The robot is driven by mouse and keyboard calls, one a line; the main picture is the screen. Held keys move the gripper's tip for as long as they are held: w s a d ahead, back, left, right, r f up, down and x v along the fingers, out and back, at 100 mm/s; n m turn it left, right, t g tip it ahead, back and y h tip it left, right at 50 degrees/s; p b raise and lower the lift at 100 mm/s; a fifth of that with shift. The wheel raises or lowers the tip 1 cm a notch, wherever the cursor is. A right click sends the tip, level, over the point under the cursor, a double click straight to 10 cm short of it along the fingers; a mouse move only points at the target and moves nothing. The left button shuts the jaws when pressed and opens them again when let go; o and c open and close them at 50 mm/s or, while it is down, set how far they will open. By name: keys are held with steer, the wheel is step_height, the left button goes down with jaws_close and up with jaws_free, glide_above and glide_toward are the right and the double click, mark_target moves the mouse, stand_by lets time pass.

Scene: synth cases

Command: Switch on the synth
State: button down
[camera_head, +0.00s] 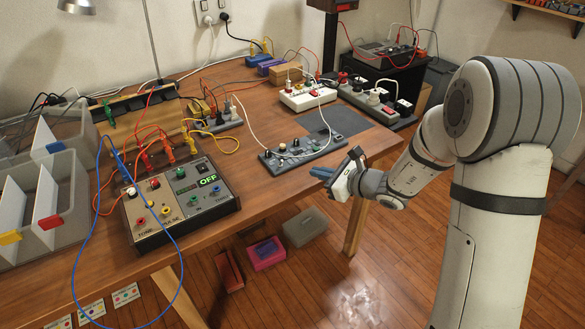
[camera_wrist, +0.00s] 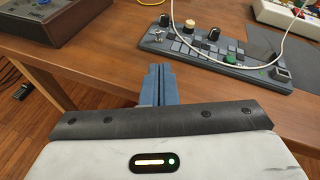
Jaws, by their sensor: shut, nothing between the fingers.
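The synth (camera_head: 283,161) looks to be the slim grey panel with knobs and small keys on the wooden table, near its front edge. In the wrist view the synth (camera_wrist: 182,45) lies beyond and right of my fingers. It shows several knobs, a small metal toggle (camera_wrist: 157,34), a green button (camera_wrist: 231,60) and a dark block (camera_wrist: 281,73) at its right end. I cannot tell if it is on. My gripper (camera_head: 322,173) is shut and empty near the table's front edge, apart from the synth. Its blue fingers (camera_wrist: 157,78) are together in the wrist view.
A box with a green "OFF" display (camera_head: 208,180) and plugged leads stands left on the table (camera_head: 262,206). A white cable (camera_head: 243,118) runs to the synth. Power strips (camera_head: 307,98) stand behind. A dark mat (camera_head: 335,122) lies behind right. Grey bins (camera_head: 70,225) stand far left.

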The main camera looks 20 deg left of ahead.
mark_target(282, 164)
steer(key=x, duration=0.9)
steer(key=shift+w+a+f, duration=0.15)
steer(key=shift+a, duration=0.3)
